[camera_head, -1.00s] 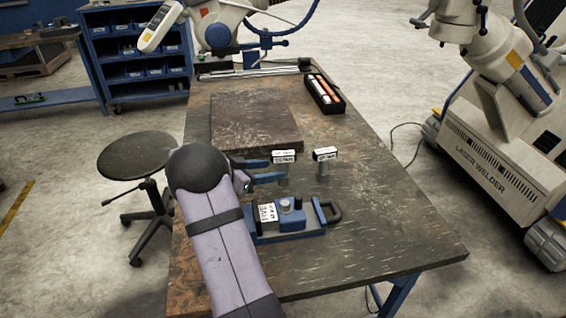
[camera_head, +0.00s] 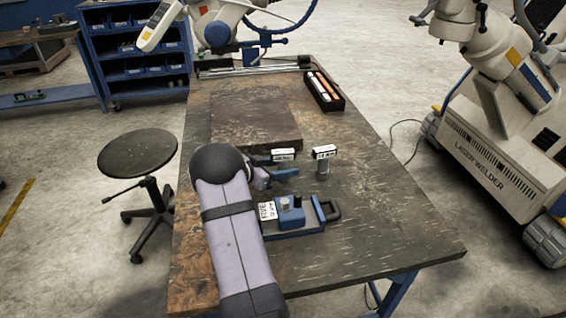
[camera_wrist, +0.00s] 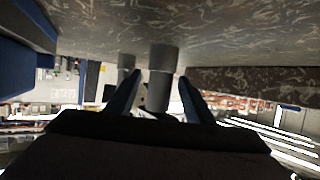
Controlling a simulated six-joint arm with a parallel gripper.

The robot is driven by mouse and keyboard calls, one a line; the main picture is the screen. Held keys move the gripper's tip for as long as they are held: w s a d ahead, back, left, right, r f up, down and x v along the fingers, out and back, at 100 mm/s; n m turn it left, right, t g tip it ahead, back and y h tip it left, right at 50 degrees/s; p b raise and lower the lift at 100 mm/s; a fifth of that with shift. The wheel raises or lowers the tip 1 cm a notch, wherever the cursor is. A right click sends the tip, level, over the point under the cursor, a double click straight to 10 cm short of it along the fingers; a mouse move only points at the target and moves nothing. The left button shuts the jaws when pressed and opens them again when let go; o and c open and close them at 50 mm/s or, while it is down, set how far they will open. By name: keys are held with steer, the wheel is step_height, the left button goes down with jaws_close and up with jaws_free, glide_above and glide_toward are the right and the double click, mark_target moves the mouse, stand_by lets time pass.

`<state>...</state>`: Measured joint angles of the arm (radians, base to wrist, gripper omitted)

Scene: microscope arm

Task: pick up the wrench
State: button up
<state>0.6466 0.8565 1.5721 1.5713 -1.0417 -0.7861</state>
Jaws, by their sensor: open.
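I cannot make out a wrench in either view. My gripper (camera_head: 286,166) is open, with its two blue fingers low over the table at a small post topped by a white label block (camera_head: 284,153). The fingers partly hide this post. A second labelled post (camera_head: 323,165) stands upright to its right. In the wrist view, my gripper (camera_wrist: 158,82) has a finger on each side of a grey cylinder (camera_wrist: 159,88). Contact is not clear there. Another grey cylinder (camera_wrist: 125,62) stands behind and to the left.
A blue fixture with a handle (camera_head: 292,215) sits in front of the posts. A dark raised plate (camera_head: 250,115) lies behind them. A black tray (camera_head: 324,92) holding coloured sticks is farther back. The table's (camera_head: 390,220) right side is clear.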

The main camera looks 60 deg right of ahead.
steer(key=shift+c, duration=0.6)
steer(key=shift+r, duration=0.1)
jaws_close()
